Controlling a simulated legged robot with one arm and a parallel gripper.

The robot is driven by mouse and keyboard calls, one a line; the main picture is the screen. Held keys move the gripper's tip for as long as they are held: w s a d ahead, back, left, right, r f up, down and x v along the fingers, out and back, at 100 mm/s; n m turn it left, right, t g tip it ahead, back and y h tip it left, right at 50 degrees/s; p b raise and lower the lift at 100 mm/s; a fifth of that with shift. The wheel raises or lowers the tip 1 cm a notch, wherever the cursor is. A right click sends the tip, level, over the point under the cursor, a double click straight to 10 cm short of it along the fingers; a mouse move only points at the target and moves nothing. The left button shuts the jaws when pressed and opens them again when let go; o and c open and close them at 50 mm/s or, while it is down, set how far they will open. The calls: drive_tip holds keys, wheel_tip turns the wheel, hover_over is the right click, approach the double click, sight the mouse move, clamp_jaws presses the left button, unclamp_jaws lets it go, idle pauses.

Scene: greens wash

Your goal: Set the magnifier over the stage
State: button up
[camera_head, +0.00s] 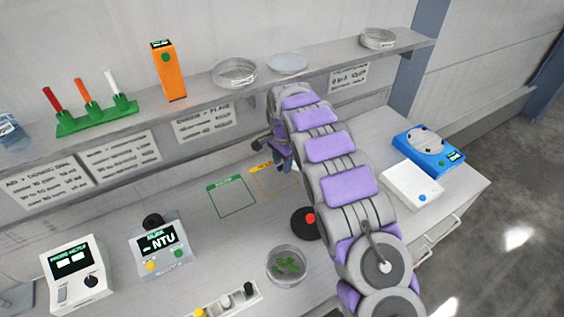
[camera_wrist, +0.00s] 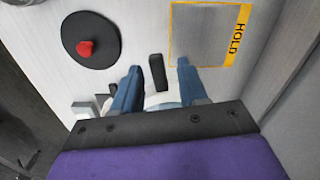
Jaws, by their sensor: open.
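My gripper (camera_wrist: 157,75) is open, its two blue fingers pointing at the bench. A short black bar (camera_wrist: 157,70), which looks like a handle, lies between the fingertips, with a gap on each side. A pale curved rim (camera_wrist: 160,101) shows below it, mostly hidden by my gripper; this may be the magnifier, but I cannot tell for sure. In the head view my gripper (camera_head: 282,160) is low over the back of the bench, partly hidden by my arm. A black disc with a red centre (camera_head: 304,222) lies on the bench; I cannot tell whether it is the stage.
The yellow HOLD square (camera_wrist: 205,35) is bare beside the fingers. A green-outlined square (camera_head: 231,196) is empty. A dish of greens (camera_head: 287,265) stands in front. The NTU meter (camera_head: 163,247) is left, a blue scale (camera_head: 429,149) right. A shelf (camera_head: 205,98) runs above.

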clamp_jaws()
idle(0.3)
idle(0.3)
